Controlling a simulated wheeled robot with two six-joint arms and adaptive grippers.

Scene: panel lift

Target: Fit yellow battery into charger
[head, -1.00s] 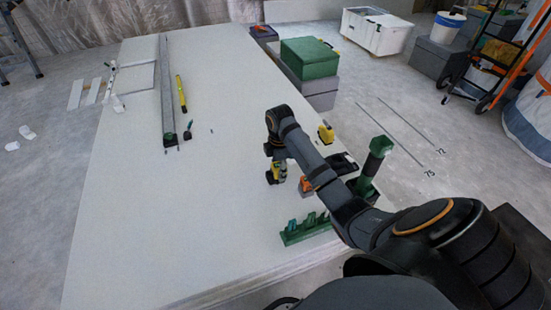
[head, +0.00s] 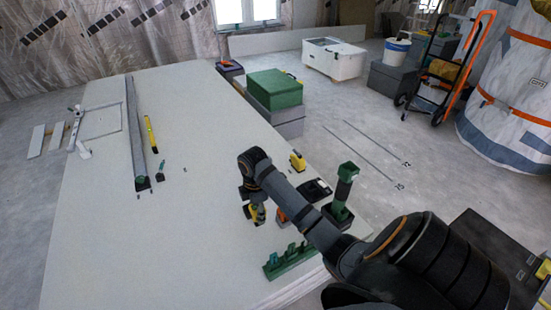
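My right gripper (head: 256,217) points down over the white panel, near its right edge. A small yellow and black block, seemingly the yellow battery (head: 255,211), shows between its fingers; the gripper looks shut on it, with its contact partly hidden. A flat black unit, probably the charger (head: 316,189), lies at the panel's right edge, to the right of the gripper and partly behind my forearm. Another yellow item (head: 298,161) stands just beyond it. My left gripper is not in view.
An orange and dark item (head: 282,215) sits beside my gripper, partly behind my arm. A green rack (head: 290,260) lies in front. A green and black upright tool (head: 344,190) stands at the right edge. A yellow level (head: 151,134) lies farther left. The panel's middle is clear.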

